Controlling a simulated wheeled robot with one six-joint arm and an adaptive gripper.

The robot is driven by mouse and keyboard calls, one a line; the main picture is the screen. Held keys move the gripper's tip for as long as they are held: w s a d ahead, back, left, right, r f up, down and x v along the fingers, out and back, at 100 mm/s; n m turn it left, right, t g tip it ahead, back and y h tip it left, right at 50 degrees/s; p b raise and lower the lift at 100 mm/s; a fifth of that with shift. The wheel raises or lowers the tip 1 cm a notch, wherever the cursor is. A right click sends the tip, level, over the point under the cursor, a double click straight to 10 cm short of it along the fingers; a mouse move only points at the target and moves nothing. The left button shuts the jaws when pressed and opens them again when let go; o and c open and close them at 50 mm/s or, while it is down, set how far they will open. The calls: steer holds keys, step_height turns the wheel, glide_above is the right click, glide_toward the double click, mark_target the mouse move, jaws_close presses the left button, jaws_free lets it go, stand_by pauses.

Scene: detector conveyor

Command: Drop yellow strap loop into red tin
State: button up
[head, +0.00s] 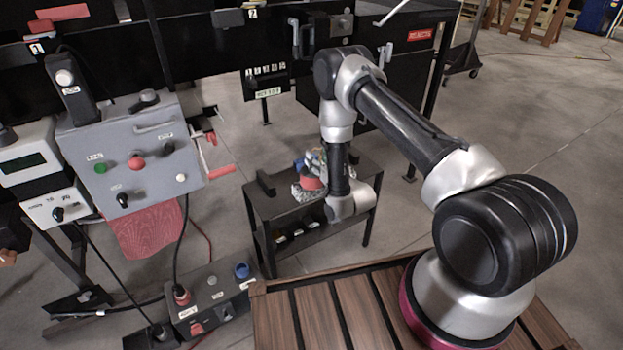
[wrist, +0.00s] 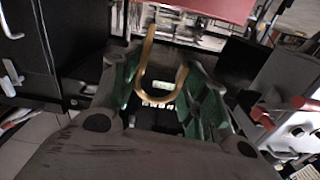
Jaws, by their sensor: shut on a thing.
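In the wrist view, the yellow strap loop (wrist: 146,66) shows as a U-shaped band between the green-padded fingers of my gripper (wrist: 160,74). My gripper is shut on the loop, with its curved end toward the wrist camera. A red surface (wrist: 200,7) crosses the top of the wrist view; I cannot tell whether it is the red tin. In the head view, a red object (head: 312,180) shows beside my arm above a small black table (head: 268,207); it is partly hidden, and the loop is not clear there.
A grey control box (head: 130,155) with buttons stands at the left. A second button box (head: 212,295) is near the bottom. The dark conveyor frame (head: 200,45) runs across the back. A slatted wooden surface (head: 318,318) is in front. Open floor lies at the right.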

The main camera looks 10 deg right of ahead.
steer(key=shift+f, duration=0.15)
steer(key=o, duration=0.9)
steer(key=shift+v, duration=3.8)
